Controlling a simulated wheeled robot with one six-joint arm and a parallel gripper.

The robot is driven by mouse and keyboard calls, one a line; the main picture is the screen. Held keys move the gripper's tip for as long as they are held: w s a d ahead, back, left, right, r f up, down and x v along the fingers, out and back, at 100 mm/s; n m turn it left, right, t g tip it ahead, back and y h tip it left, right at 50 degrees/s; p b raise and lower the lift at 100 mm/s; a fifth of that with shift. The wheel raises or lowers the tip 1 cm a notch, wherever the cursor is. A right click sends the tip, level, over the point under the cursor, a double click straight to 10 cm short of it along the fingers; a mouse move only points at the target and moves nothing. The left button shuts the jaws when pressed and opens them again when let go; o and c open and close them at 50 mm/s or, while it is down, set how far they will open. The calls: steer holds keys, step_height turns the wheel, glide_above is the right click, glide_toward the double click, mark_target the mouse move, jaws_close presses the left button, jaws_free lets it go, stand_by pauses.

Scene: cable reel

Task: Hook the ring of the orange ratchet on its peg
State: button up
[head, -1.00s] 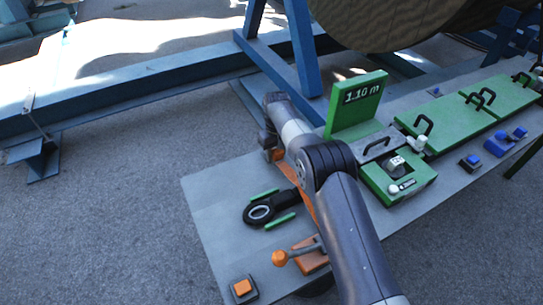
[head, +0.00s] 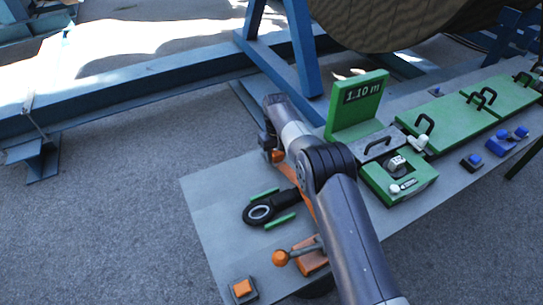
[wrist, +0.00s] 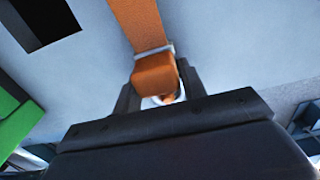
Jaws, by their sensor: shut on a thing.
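The orange ratchet (head: 311,258), with a lever ending in an orange ball, sits near the table's front edge. An orange strap (head: 306,203) shows partly behind my arm in the head view and runs to the top in the wrist view (wrist: 137,22). My gripper (head: 271,152) is low over the table's far edge. Its jaws are shut on the orange strap-end block (wrist: 155,75). A pale, ring-like part (wrist: 151,102) with orange inside shows just below the block, partly hidden by the gripper. I cannot make out the peg or whether the ring is around it.
A black handle with a pale ring (head: 260,212) lies between two green bars. An orange button (head: 242,288) is at the front corner. A green panel reading 1.10 m (head: 357,102) stands beside my arm. Blue steel beams (head: 170,83) and the reel (head: 400,22) are behind.

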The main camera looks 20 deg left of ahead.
steer(key=o, duration=1.2)
step_height(320, 180, up, 11)
steer(key=shift+f+b, duration=0.1)
steer(key=shift+b, duration=0.4)
step_height(320, 180, down, 11)
steer(key=shift+p, duration=0.6)
steer(key=shift+r, duration=0.4)
